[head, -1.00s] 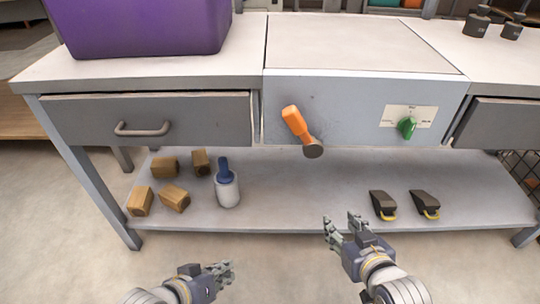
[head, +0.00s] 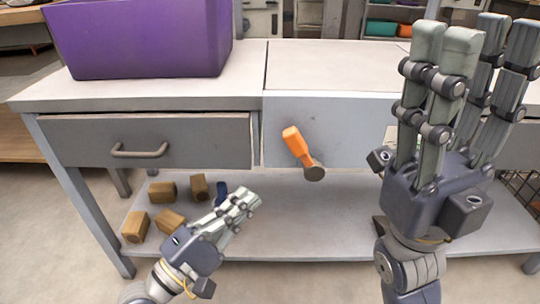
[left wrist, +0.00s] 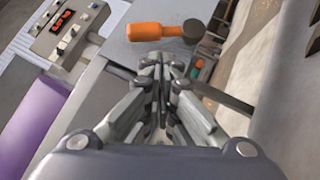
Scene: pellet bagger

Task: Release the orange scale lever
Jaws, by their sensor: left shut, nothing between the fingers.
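The orange scale lever (head: 296,142) sits on the grey front panel (head: 345,150) of the bench. Its orange grip points up and slightly left, and its dark round hub (head: 314,173) is at the lower right. My left gripper (head: 248,200) is shut and empty, below and left of the lever and apart from it in the head view. In the left wrist view the lever (left wrist: 157,31) lies just beyond the shut fingertips (left wrist: 160,62). My right gripper (head: 475,38) is open and empty, raised close to the head camera at the right, hiding the panel's right part.
A purple bin (head: 140,40) stands on the bench's left top. A closed drawer (head: 200,140) with a handle is below it. Several brown blocks (head: 161,192) and a partly hidden blue-topped bottle (head: 221,189) stand on the lower shelf (head: 300,225).

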